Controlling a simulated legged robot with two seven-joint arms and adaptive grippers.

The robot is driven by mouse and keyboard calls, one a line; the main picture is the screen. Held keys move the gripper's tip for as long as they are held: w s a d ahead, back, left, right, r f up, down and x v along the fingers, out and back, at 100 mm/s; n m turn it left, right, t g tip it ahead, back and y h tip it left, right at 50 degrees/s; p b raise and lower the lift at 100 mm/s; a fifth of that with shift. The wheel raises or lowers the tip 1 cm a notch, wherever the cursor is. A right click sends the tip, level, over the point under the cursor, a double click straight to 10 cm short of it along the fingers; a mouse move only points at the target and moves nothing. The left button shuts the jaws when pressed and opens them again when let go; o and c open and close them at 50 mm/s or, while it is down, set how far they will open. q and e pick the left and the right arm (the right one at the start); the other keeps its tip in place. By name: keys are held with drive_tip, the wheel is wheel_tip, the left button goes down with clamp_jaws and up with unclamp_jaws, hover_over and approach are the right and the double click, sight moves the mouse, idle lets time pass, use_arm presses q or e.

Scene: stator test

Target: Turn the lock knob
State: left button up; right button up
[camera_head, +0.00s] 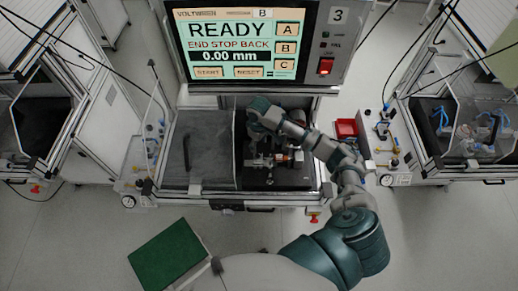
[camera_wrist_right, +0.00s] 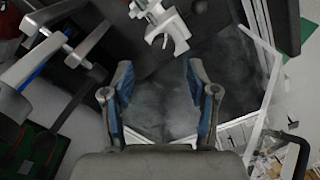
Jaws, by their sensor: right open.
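A silver and white fixture (camera_head: 262,162) with a small orange part sits on the dark plate in the right half of the central test station. I cannot tell which part is the lock knob. My right gripper (camera_head: 257,126) is above the station, behind the fixture, in the head view. In the right wrist view my right gripper (camera_wrist_right: 159,76) is open, with its two blue-padded fingers apart and nothing between them. A white fixture part (camera_wrist_right: 166,27) shows beyond the fingertips, clear of them. My left gripper is not in view.
A screen (camera_head: 238,45) reading READY and END STOP BACK stands above the station. A clear cover with a dark handle (camera_head: 187,158) is at the station's left half. A red bin (camera_head: 346,128) is to the right. A green panel (camera_head: 168,252) lies at the lower left.

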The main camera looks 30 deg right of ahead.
sight(259, 151)
wheel_tip(259, 151, up, 6)
drive_tip(key=shift+r, duration=0.2)
drive_tip(key=shift+w+d, duration=0.1)
drive_tip(key=shift+d, duration=0.05)
